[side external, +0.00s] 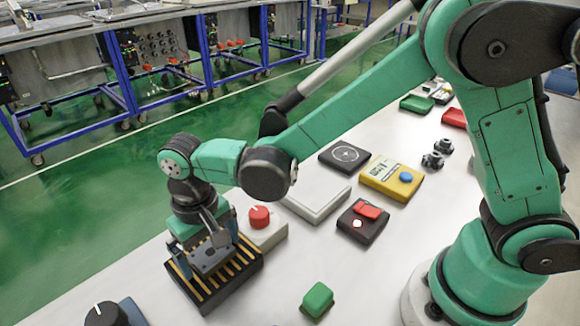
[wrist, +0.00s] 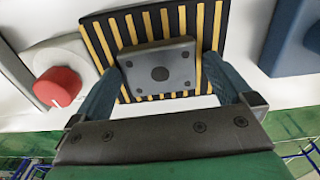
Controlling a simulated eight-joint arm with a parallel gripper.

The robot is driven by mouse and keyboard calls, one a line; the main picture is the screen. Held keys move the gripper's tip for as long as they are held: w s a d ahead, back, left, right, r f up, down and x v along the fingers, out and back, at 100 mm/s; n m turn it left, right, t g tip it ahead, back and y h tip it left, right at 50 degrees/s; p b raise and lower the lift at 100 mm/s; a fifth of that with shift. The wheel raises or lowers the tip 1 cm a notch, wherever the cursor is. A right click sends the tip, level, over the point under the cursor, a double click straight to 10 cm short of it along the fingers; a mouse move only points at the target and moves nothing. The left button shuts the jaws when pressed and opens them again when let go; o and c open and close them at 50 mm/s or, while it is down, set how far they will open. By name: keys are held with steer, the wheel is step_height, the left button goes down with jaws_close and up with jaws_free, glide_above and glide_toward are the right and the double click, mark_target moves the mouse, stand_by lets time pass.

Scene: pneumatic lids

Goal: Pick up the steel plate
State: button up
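The steel plate (wrist: 158,68) is a grey rectangular plate with dark round spots and a larger dark centre. It lies on a black pad with yellow stripes (wrist: 101,45); the pad also shows in the side external view (side external: 208,296). My gripper (wrist: 163,64) is low over the pad, also seen in the side external view (side external: 209,256). Its blue fingers are spread on the plate's left and right sides. The left finger is very close to the plate's edge; I cannot tell if it touches. A small gap shows at the right finger.
A red knob on a light box (side external: 260,218) stands right beside the pad. A black knob on a blue base (side external: 104,314) is at the front left. A green block (side external: 317,300) and a dark box with a red switch (side external: 362,221) lie further right. Bare table lies between.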

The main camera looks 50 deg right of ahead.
steer(key=c, duration=1.4)
